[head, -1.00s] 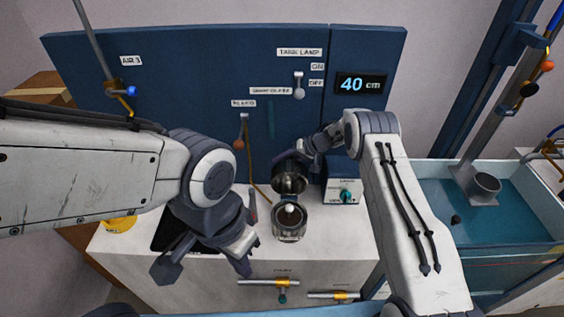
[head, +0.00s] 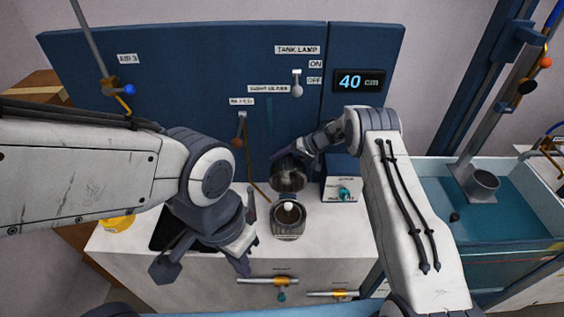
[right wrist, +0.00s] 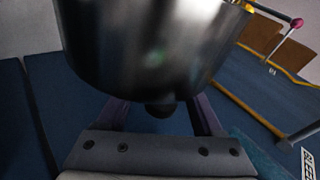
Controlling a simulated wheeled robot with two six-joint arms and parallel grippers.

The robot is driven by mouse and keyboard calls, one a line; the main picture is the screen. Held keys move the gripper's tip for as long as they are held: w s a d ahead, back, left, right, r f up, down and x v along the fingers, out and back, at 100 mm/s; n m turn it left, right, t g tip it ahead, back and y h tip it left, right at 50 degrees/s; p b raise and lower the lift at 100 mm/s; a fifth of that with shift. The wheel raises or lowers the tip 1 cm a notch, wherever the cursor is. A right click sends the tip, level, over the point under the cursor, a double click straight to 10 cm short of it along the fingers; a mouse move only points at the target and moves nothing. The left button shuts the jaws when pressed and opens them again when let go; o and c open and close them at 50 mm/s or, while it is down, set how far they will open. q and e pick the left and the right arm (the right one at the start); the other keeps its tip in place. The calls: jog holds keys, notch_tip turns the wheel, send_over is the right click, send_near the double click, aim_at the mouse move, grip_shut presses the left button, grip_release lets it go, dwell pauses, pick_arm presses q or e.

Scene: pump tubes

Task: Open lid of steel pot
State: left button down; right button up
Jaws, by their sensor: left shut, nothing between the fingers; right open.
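The steel pot (head: 289,222) stands on the white counter near the middle of the head view. Its lid (head: 289,179) is raised behind the pot, its grey inner side facing the camera, and the pot's mouth is uncovered with a pale round thing inside. My right gripper (head: 290,154) is open behind the lid. In the right wrist view the shiny lid (right wrist: 155,45) fills the top, and its dark knob (right wrist: 160,109) shows between the two spread fingers. My left gripper (head: 243,262) is shut and empty, left of and in front of the pot.
A white box with a teal knob (head: 343,194) stands right of the lid. A blue panel (head: 190,90) with levers and a display rises behind the counter. A water tank (head: 510,215) is at the right. Valve handles (head: 282,282) are on the counter front.

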jog(key=b+v, duration=0.2)
jog(key=v, duration=0.7)
jog(key=shift+d+b, duration=0.25)
jog(key=shift+b, duration=0.15)
jog(key=shift+s+r, duration=0.1)
jog(key=shift+r, duration=0.05)
